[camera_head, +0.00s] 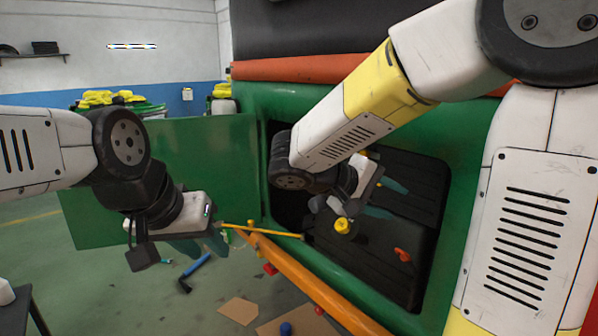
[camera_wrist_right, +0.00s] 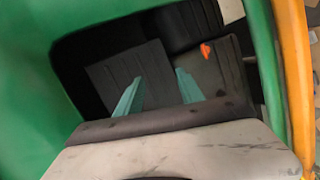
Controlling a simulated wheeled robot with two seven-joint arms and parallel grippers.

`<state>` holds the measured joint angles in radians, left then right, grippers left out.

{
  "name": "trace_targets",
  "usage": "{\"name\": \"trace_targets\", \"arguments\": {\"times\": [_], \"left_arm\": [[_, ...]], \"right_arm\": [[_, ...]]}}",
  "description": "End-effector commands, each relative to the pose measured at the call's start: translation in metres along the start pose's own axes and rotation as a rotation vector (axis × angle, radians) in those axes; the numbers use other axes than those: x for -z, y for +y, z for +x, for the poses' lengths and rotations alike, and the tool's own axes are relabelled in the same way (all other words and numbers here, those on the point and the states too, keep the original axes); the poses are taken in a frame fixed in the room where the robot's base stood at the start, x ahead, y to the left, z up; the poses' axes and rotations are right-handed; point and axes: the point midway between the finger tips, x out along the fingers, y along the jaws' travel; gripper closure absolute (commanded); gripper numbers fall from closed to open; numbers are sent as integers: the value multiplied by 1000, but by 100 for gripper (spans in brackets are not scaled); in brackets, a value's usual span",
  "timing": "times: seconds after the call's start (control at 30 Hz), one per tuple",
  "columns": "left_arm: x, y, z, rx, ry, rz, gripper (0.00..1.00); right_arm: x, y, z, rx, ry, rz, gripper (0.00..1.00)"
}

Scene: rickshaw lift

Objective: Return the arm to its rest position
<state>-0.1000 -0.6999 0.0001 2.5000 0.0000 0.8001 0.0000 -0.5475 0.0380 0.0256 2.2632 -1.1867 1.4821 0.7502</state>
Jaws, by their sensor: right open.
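My right arm reaches in from the right in the head view. Its right gripper (camera_head: 384,198) has teal fingers and is inside the opening of a green box body (camera_head: 456,190). In the right wrist view the two fingers (camera_wrist_right: 158,92) stand apart with nothing between them, over a dark ribbed panel (camera_wrist_right: 112,72). My left gripper (camera_head: 202,246) hangs at the left, outside the box, with teal fingers pointing down. A thin yellow rod (camera_head: 275,233) starts beside its fingertips; whether they hold it is unclear.
An orange bar (camera_head: 290,272) runs along the box's lower edge. A green panel (camera_head: 200,150) stands behind the left arm. A small red-orange item (camera_head: 402,255) lies inside the box. A blue tool (camera_head: 195,271), cardboard (camera_head: 240,310) and a blue ball (camera_head: 286,328) are on the floor.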

Motion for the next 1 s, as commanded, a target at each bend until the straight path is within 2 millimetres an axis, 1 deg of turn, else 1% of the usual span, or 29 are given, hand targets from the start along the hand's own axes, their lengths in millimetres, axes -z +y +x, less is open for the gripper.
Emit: {"name": "trace_targets", "arguments": {"times": [0.03, 0.1, 0.17, 0.2, 0.27, 0.33, 0.4, 0.5, 0.6, 0.73, 1.0], "left_arm": [[0, 0, 0, 0, 0, 0, 64], [0, 0, 0, 0, 0, 0, 64], [0, 0, 0, 0, 0, 0, 64], [0, 0, 0, 0, 0, 0, 64], [0, 0, 0, 0, 0, 0, 64], [0, 0, 0, 0, 0, 0, 64], [0, 0, 0, 0, 0, 0, 64], [0, 0, 0, 0, 0, 0, 64], [0, 0, 0, 0, 0, 0, 64], [0, 0, 0, 0, 0, 0, 64], [0, 0, 0, 0, 0, 0, 64]], "right_arm": [[-29, -6, 10, 127, -47, 20, 55], [-60, -24, 13, 315, -83, 43, 55], [-81, -40, 8, 472, -87, 79, 55], [-92, -50, 2, 572, -77, 113, 55], [-102, -62, -10, 712, -43, 173, 55], [-106, -71, -27, 849, 19, 256, 55], [-105, -73, -43, 952, 91, 341, 55], [-100, -70, -62, 1045, 191, 448, 55], [-95, -63, -73, 1090, 261, 522, 55], [-92, -60, -79, 1111, 299, 559, 55], [-92, -60, -79, 1113, 300, 559, 55]]}}
